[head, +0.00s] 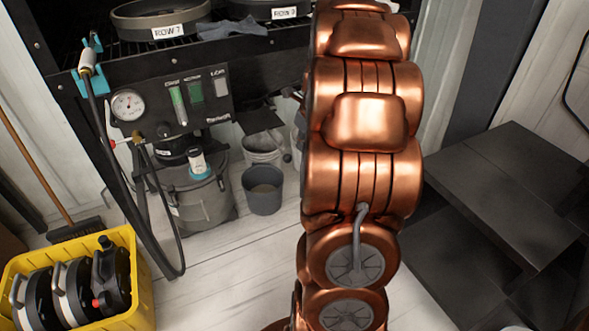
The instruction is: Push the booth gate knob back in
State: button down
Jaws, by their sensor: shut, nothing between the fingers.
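A black control panel (178,103) with a round gauge (127,105) and several indicators stands at the left, under a black shelf. A small dark round knob (163,130) shows on the panel's lower part. I cannot tell whether it is the booth gate knob, or how far in it sits. My copper arm fills the middle of the head view and hides what is behind it. My gripper is not in view.
A grey canister (197,200) and a grey bucket (263,192) stand below the panel. A black hose (120,200) loops at the left. A yellow crate (142,290) holds black rounded items. A dark bench (500,175) stands at right. Pale floor is clear between.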

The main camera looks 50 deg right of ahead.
jog(key=w+d+f+m+b, duration=0.1)
jog(key=w+d+f+b, duration=0.2)
jog(key=w+f, duration=0.3)
notch_tip(320, 180, down, 6)
jog(key=shift+w+d+r+m, duration=0.15)
jog(key=shift+w+d+m, duration=0.05)
jog(key=shift+w+m, duration=0.1)
dwell(0.5)
